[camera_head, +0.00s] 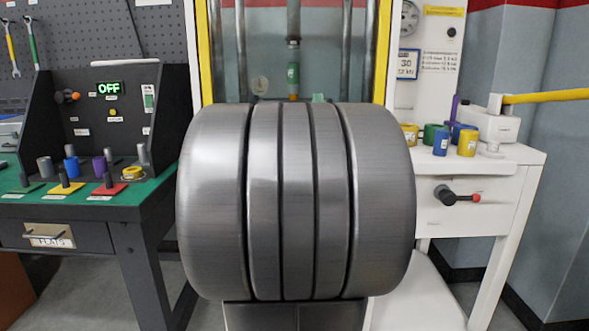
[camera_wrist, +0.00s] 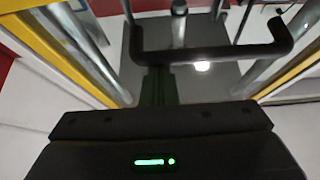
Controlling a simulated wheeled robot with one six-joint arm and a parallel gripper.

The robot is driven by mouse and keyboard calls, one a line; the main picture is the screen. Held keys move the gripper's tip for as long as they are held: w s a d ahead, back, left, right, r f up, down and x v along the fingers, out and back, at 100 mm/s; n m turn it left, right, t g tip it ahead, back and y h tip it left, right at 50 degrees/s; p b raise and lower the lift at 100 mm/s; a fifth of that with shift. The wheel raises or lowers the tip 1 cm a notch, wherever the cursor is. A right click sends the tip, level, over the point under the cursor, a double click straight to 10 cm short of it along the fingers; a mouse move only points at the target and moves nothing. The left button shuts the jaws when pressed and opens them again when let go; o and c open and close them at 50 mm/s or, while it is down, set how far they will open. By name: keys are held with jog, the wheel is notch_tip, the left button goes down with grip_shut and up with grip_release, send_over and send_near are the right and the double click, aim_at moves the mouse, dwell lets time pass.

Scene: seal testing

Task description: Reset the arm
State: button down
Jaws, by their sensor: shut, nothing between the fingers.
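In the wrist view my gripper (camera_wrist: 158,84) shows as a broad dark body with green lights and narrow dark fingers reaching forward. The fingers are shut with nothing between them. A black U-shaped bar handle (camera_wrist: 215,54) lies just past the fingertips; I cannot tell whether they touch it. In the head view, large grey rounded parts of my own arm fill the centre and hide my gripper.
A yellow-framed test press (camera_head: 382,50) stands behind my arm. At left is a green-topped bench (camera_head: 70,200) with a control box (camera_head: 120,105) reading OFF. At right, a white table (camera_head: 510,155) holds coloured rings (camera_head: 467,142) and a yellow-handled device (camera_head: 490,122).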

jog(key=s+f+p, duration=0.1)
jog(key=s+p, duration=0.1)
jog(key=s, duration=0.8)
jog(key=p, duration=1.2)
send_near(320, 37)
notch_tip(320, 37, up, 4)
jog(key=w+r, duration=0.1)
notch_tip(320, 37, up, 16)
jog(key=p, duration=1.8)
jog(key=shift+w+a+f, duration=0.15)
jog(key=shift+w+a, duration=0.05)
jog(key=shift+a, duration=0.1)
